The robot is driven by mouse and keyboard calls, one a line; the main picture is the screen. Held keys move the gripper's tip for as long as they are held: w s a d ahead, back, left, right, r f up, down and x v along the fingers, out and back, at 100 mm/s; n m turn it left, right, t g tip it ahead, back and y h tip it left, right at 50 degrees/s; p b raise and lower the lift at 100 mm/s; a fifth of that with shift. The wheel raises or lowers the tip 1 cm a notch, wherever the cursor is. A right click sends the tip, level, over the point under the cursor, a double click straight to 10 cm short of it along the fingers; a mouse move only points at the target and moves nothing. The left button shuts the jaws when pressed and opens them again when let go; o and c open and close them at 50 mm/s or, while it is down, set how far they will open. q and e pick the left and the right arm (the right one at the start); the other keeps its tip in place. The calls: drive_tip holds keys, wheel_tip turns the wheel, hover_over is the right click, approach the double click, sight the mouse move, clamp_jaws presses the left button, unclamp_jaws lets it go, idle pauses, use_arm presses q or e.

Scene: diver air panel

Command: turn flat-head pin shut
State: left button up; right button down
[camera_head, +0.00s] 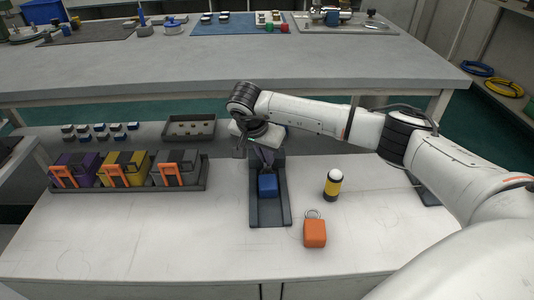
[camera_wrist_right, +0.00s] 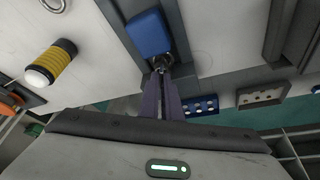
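A blue block (camera_head: 267,185) sits on a dark grey base plate (camera_head: 270,213) at the middle of the near table. In the right wrist view the blue block (camera_wrist_right: 148,34) has a small metal piece (camera_wrist_right: 162,62) at its end, which I take for the flat-head pin; its shape and angle are too small to read. My right gripper (camera_head: 264,158) reaches down just behind the block. Its fingers (camera_wrist_right: 163,75) are close together around the metal piece, and their tips partly hide it. My left gripper is out of view.
An orange padlock (camera_head: 315,233) and a yellow-black cylinder with a white top (camera_head: 332,185) stand right of the plate. A dark tray (camera_head: 130,187) with purple, yellow and grey units lies left. The front left table is clear.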

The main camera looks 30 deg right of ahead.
drive_tip(key=m, duration=0.2)
drive_tip(key=m+g, duration=0.2)
drive_tip(key=m, duration=0.1)
drive_tip(key=shift+w+r+m+h, duration=0.2)
drive_tip(key=shift+w+m+h, duration=0.1)
drive_tip(key=shift+h, duration=0.1)
drive_tip(key=m+g, duration=0.1)
drive_tip(key=m, duration=0.1)
drive_tip(key=shift+w+m, duration=0.1)
drive_tip(key=shift+m, duration=0.2)
drive_tip(key=shift+f+m+g+b, duration=0.1)
drive_tip(key=shift+m+g+b, duration=0.45)
drive_tip(key=shift+m, duration=0.55)
use_arm(q)
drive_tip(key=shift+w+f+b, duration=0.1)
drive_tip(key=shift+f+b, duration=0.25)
drive_tip(key=shift+b, duration=0.15)
use_arm(e)
drive_tip(key=shift+m+y, duration=0.3)
drive_tip(key=shift+m, duration=0.4)
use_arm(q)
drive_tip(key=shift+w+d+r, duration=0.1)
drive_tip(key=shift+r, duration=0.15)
use_arm(e)
drive_tip(key=shift+d, duration=0.1)
